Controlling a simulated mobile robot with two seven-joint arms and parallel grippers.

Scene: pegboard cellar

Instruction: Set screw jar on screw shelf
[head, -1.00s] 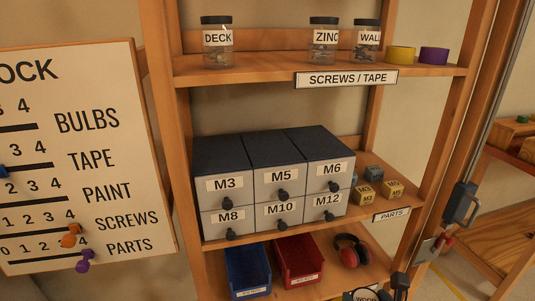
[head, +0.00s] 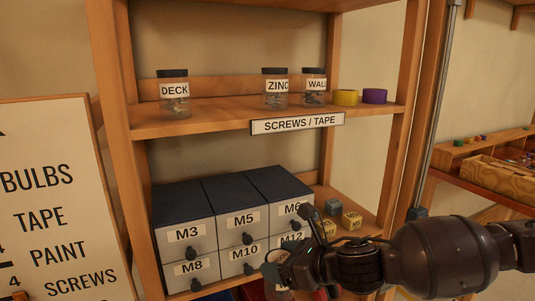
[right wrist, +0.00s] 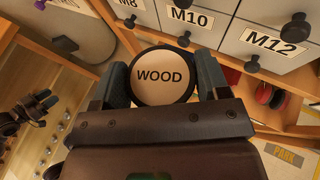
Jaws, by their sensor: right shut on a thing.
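My right gripper (head: 284,268) is shut on the wood screw jar, in front of the drawer cabinet and below the screw shelf (head: 215,119). In the right wrist view the jar's round lid, marked WOOD (right wrist: 160,77), sits between the two fingers (right wrist: 160,82); the jar's body is hidden below it. On the screw shelf stand a DECK jar (head: 174,92), a ZINC jar (head: 275,89) and a WALL jar (head: 314,88). A dark jointed part at the left of the right wrist view looks like my left gripper (right wrist: 38,107); its jaws are unclear.
A yellow tape roll (head: 346,97) and a purple tape roll (head: 375,96) lie right of the jars. Bare shelf lies between DECK and ZINC. A shelf post (head: 402,130) stands at the right.

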